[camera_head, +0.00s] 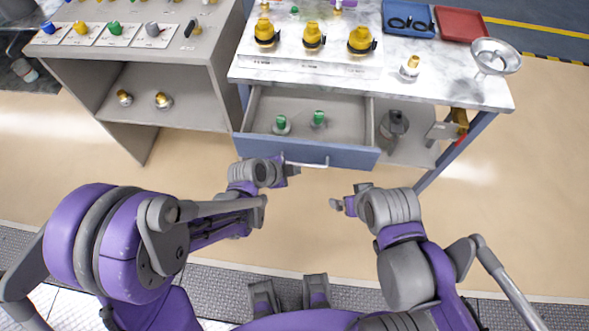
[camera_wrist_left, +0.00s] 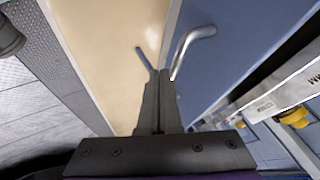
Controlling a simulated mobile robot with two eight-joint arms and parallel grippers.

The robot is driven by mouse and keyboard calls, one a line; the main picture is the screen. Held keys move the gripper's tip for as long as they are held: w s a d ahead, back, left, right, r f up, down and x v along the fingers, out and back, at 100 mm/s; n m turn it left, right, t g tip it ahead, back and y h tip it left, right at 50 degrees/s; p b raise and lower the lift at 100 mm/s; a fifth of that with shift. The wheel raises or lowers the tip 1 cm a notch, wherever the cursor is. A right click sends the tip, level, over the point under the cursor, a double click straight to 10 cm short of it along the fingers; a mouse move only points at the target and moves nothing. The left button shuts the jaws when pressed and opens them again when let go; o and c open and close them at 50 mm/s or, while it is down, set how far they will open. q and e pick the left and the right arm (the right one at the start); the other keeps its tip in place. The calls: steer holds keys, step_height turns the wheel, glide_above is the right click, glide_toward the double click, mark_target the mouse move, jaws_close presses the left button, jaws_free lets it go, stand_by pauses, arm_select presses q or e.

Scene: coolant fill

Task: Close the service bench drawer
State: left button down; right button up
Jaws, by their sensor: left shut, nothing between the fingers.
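The service bench drawer (camera_head: 310,154) stands pulled out below the marble top, with a blue front and a pale handle (camera_head: 312,165). Inside it stand two small green-topped parts, one at the left (camera_head: 281,124) and one at the right (camera_head: 318,118). My left gripper (camera_head: 291,169) is shut and empty at the left end of the handle, in front of the drawer face. In the left wrist view its closed fingertips (camera_wrist_left: 160,72) are beside the handle (camera_wrist_left: 190,45); I cannot tell whether they touch it. My right gripper (camera_head: 338,204) is in front of the bench, lower right of the drawer; its fingers are too small to judge.
The service bench top (camera_head: 450,88) holds several yellow-capped parts, a blue tray (camera_head: 408,20), a red tray (camera_head: 462,24) and a metal funnel (camera_head: 495,57). A grey shelf unit (camera_head: 180,103) stands at the left. The floor (camera_head: 530,190) at the right is clear.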

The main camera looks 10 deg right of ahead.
arm_select(q)
glide_above(303, 120)
steer(key=shift+b, duration=0.35)
arm_select(e)
steer(key=shift+s+f, duration=0.2)
steer(key=shift+f, duration=0.2)
arm_select(q)
steer(key=shift+w+r, duration=0.1)
arm_select(e)
steer(key=shift+a, duration=0.1)
